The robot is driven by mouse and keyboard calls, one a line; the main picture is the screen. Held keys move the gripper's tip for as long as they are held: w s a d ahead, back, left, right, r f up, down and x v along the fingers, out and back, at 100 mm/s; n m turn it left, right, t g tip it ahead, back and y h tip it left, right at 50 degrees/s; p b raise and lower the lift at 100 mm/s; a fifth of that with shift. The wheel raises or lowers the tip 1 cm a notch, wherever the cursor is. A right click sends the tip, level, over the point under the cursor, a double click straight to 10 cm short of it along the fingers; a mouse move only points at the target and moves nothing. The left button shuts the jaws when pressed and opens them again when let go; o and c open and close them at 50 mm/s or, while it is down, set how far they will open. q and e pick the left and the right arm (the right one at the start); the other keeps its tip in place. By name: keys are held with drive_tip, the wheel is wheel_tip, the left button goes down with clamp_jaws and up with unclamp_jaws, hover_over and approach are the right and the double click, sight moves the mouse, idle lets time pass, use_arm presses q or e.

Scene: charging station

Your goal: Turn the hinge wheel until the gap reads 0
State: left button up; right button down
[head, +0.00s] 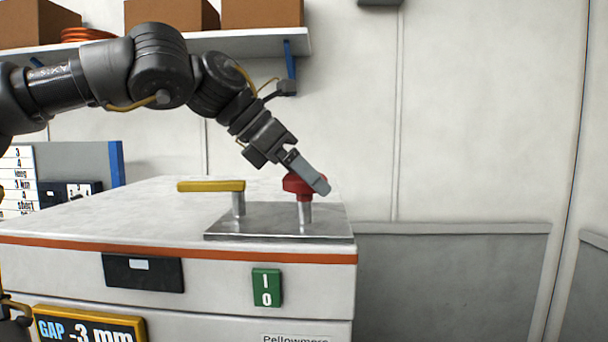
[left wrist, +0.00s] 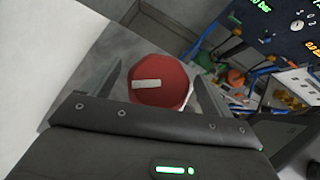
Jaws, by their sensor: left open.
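The red wheel (head: 296,184) sits on a short metal post on a steel plate (head: 280,221) at the right end of the cabinet top. In the left wrist view the wheel (left wrist: 160,82) shows a white bar mark, lying nearly level. My left gripper (head: 318,184) reaches down at a slant over the wheel. Its jaws are open, one finger on each side of the wheel in the left wrist view (left wrist: 162,88); I cannot tell whether they touch it. The gap display (head: 88,328) on the cabinet front reads "GAP -3 mm".
A yellow lever (head: 211,186) on a post stands left of the wheel on the same plate. A green I/O switch (head: 267,287) and a dark panel (head: 143,272) are on the cabinet front. A shelf (head: 250,42) with boxes hangs behind my arm. Right of the cabinet is open.

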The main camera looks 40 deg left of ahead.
use_arm(q)
drive_tip(key=shift+s+r, duration=0.1)
drive_tip(key=shift+r, duration=0.05)
drive_tip(key=b+v, duration=0.2)
drive_tip(key=v, duration=0.8)
drive_tip(key=shift+r+b, duration=0.2)
drive_tip(key=shift+b, duration=0.15)
drive_tip(key=shift+s+a, duration=0.1)
drive_tip(key=shift+a, duration=0.05)
